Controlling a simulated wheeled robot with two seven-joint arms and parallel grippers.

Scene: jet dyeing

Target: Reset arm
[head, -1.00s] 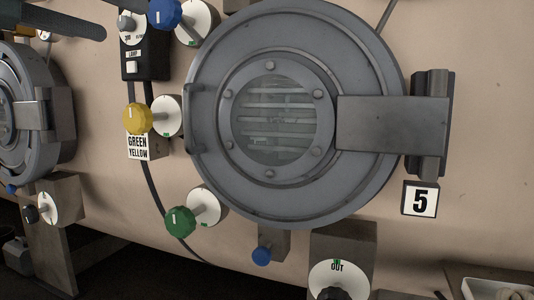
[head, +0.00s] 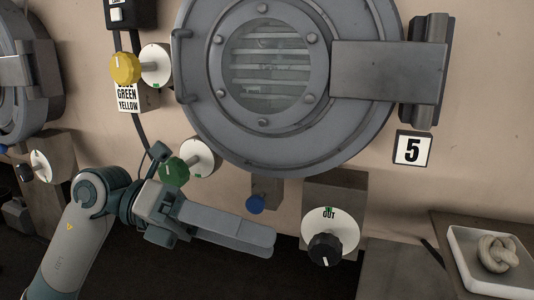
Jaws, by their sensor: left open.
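My left gripper (head: 262,241) is in the head view at the bottom centre, on the arm that comes in from the lower left. Its long grey fingers point right, with nothing seen between them. My right gripper is not in view.
The round grey door (head: 355,120) of machine 5 is shut, with its hinge at right. A yellow knob (head: 125,68) is at upper left. A white tray (head: 462,262) holding a knotted pale rope (head: 497,254) is at lower right. Dark free room lies below the machine.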

